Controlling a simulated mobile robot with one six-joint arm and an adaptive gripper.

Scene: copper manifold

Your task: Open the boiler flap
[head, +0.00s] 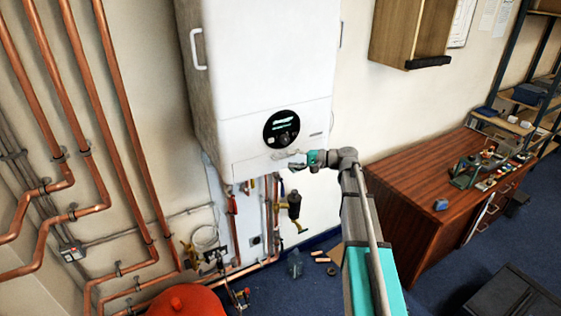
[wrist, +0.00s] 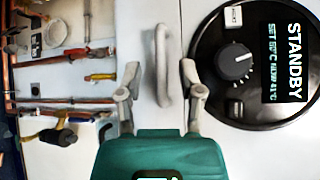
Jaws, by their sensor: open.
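The white boiler (head: 262,75) hangs on the wall in the head view, with a round black control panel (head: 281,128) on its front. The boiler flap (head: 250,172) is the low strip below that panel and looks closed. My gripper (head: 296,163) is at the flap's front in the head view. In the wrist view, the flap's pale bar handle (wrist: 163,50) lies between the two open fingers of my gripper (wrist: 163,78). I see a gap on each side of the handle; whether anything touches is unclear. The panel (wrist: 250,65) reads STANDBY there.
Copper pipes (head: 75,130) run along the left wall. Valves and pipes (head: 292,205) hang below the boiler. Another white handle (head: 197,48) is on the boiler's left side. A red rounded vessel (head: 187,300) stands below. A wooden desk (head: 410,190) stands to the right.

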